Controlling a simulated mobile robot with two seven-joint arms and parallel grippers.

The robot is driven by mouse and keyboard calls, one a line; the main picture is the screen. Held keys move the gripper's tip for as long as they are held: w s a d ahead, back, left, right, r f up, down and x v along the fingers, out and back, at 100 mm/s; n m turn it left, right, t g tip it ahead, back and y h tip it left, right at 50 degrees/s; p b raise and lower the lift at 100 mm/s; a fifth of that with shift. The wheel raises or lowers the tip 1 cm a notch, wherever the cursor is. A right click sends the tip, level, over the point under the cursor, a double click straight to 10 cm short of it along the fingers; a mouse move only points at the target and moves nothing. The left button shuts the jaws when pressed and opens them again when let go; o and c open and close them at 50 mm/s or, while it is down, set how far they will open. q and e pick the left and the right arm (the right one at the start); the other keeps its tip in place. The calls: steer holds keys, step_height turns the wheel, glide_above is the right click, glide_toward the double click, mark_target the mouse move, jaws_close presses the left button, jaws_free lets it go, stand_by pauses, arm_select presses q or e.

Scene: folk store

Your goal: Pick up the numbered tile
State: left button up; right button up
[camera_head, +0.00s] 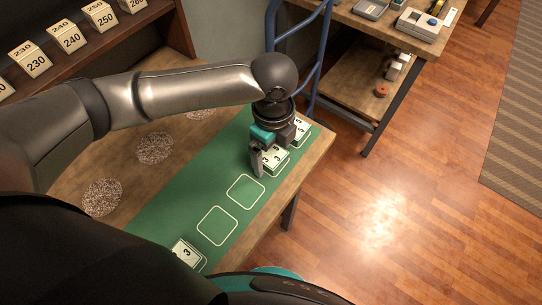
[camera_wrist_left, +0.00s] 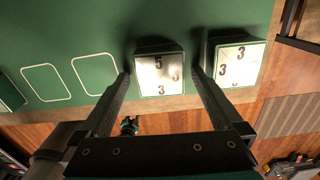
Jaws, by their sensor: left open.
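A thick white-faced tile with dark digits, a 5 and a 3 (camera_wrist_left: 160,74), sits on the green mat (camera_head: 165,215). In the head view this tile (camera_head: 276,160) is partly hidden by my left gripper (camera_head: 266,160). My left gripper is open, pointing down, with one finger on each side of the tile in the left wrist view (camera_wrist_left: 161,74). I cannot tell whether the fingers touch it. A second tile with several 3s (camera_wrist_left: 238,66) stands beside it, just outside one finger. It also shows in the head view (camera_head: 302,131). Another tile marked 3 (camera_head: 187,251) lies at the mat's near end. My right gripper is not in view.
Two empty outlined squares (camera_head: 245,191) (camera_head: 217,227) lie between the tiles on the mat. Speckled round patches (camera_head: 102,198) mark the wooden table. Number cards (camera_head: 69,37) stand on a shelf at the upper left. A blue metal frame (camera_head: 318,60) rises behind the table.

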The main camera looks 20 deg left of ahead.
arm_select(q)
steer(key=c, duration=1.5)
steer(key=shift+r, duration=0.1)
